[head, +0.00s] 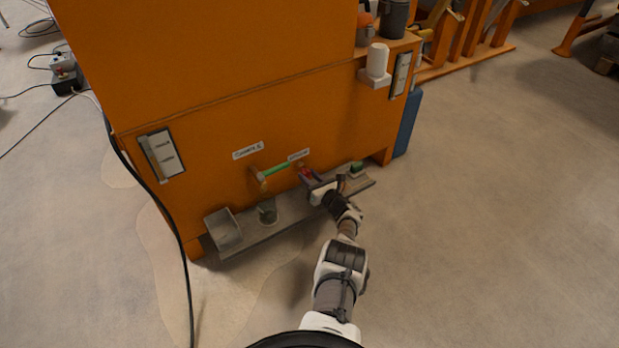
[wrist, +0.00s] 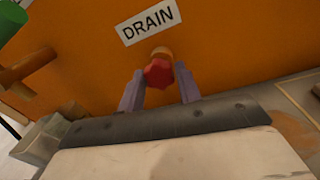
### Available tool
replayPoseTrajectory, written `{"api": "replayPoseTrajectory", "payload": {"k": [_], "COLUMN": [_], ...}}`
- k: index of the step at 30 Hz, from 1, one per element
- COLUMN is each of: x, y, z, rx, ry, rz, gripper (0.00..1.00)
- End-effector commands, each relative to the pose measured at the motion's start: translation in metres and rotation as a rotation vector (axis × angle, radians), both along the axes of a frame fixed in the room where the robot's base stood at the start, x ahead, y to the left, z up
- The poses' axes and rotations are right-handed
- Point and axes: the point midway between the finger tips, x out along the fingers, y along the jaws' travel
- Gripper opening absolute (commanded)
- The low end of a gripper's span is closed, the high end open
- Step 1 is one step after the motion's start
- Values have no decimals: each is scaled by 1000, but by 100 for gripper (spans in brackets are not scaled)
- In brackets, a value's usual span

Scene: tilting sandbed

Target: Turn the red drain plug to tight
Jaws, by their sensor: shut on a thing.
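The red drain plug (wrist: 158,73) is a lobed red knob on a brass-coloured fitting in the orange panel, just below the DRAIN label (wrist: 149,21). In the head view the plug (head: 305,172) is a small red spot at the tip of my arm. My gripper (wrist: 160,69) faces the panel with one grey-purple finger on each side of the plug, and it is shut on the plug. The exact finger contact is hard to see in the wrist view. No mark showing how tight the plug is can be made out.
A green-handled valve (head: 275,171) sits left of the plug, above a glass jar (head: 267,212) on a grey shelf (head: 287,221). A grey bin (head: 223,230) stands at the shelf's left end. A small green object (head: 357,168) lies at its right. Open floor lies to the right.

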Motion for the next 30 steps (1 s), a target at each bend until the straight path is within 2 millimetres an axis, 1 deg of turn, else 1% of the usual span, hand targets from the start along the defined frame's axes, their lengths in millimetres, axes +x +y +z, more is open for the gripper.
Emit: {"api": "replayPoseTrajectory", "payload": {"k": [5, 11, 30], "x": [-1, -1, -2], "y": [1, 1, 2], "z": [-1, -2, -2], "rx": [31, 125, 638], "ry": [18, 73, 368], "rz": [3, 1, 3], "gripper": [11, 11, 11]}}
